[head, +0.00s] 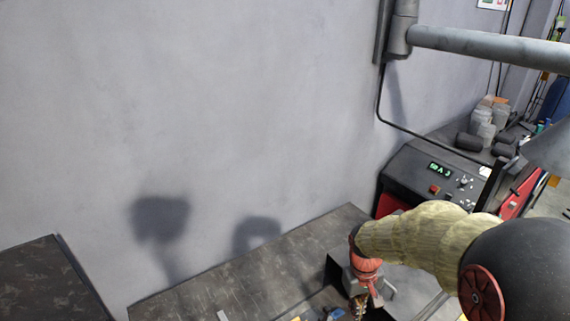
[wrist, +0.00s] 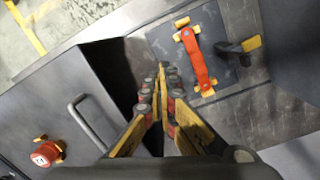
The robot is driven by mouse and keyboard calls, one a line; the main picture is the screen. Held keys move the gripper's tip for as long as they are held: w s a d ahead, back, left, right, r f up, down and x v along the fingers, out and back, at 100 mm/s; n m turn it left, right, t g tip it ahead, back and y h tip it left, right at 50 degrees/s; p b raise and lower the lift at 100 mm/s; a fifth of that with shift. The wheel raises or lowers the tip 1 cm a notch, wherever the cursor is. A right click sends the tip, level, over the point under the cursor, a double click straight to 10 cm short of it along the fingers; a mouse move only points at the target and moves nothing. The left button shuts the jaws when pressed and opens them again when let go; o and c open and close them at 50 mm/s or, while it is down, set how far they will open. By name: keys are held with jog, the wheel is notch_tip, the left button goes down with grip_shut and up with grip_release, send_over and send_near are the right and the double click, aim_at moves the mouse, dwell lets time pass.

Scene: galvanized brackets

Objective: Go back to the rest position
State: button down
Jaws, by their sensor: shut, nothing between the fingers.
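My gripper (wrist: 162,72) shows in the wrist view with its yellow and dark fingers drawn together at the tips and nothing between them. It points down past the edge of a dark box-like part, apart from the orange piece. In the head view my gripper (head: 359,302) is small, partly cut off by the bottom edge, below the red wrist of my arm. My arm reaches in from the lower right, over the right end of the workbench (head: 240,285). No galvanized bracket can be made out clearly.
In the wrist view, an orange piece with yellow ends (wrist: 195,60) lies on a dark plate, beside a black-and-yellow item (wrist: 240,48). A grey cabinet with a handle (wrist: 92,122) and red knob (wrist: 45,153) is left. A control panel (head: 425,180) stands behind my arm; a pipe (head: 490,45) crosses above.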

jog(key=s+r+m+t+b, duration=0.1)
jog(key=s+r+t+b, duration=0.2)
jog(key=s+b, duration=0.3)
jog(key=s+r+m+t+b, duration=0.1)
jog(key=s+r+t+b, duration=0.2)
jog(key=s+b, duration=0.4)
jog(key=s+r, duration=0.1)
jog(key=s, duration=0.2)
jog(key=shift+s+a+r+y, duration=0.25)
jog(key=shift+a+r+y, duration=0.05)
jog(key=shift+a+y, duration=0.1)
jog(key=shift+w, duration=0.1)
